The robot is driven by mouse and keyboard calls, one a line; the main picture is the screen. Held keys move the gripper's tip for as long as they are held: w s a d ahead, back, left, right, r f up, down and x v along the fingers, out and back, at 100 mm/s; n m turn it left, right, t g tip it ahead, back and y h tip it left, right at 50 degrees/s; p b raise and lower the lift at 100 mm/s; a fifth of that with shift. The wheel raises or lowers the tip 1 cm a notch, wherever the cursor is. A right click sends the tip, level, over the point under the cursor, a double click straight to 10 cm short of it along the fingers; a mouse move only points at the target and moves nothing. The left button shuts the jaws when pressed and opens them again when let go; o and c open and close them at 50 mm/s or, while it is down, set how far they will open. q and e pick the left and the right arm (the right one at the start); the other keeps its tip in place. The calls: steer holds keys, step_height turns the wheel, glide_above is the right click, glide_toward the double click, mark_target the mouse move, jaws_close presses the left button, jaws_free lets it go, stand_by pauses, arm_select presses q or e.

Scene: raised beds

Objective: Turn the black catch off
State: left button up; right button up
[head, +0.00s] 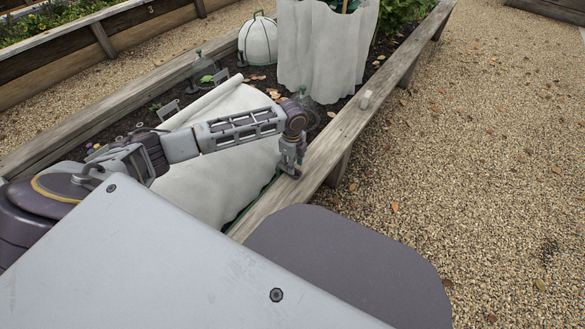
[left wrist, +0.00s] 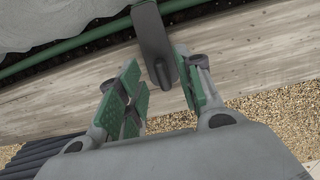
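The black catch (left wrist: 154,42) shows as a dark grey bar at the top middle of the left wrist view, against the wooden edge of the bed. Its lower end reaches between the green pads of my left gripper (left wrist: 160,80). The fingers are apart; the catch lies near the right-hand pad, with a gap to the left-hand one. I cannot tell whether the right-hand pad touches it. In the head view my left gripper (head: 290,168) is at the bed's near wooden rail, and the catch is not clearly seen there. My right gripper is not in view.
A green rod (left wrist: 70,45) runs along the rail under white cloth (head: 215,185). A white dome (head: 258,42) and a cloth screen (head: 325,50) stand in the bed. Gravel (head: 480,150) to the right is open.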

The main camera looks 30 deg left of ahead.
arm_select(q)
steer(key=shift+f+b, duration=0.35)
steer(key=shift+f, duration=0.75)
jaws_close()
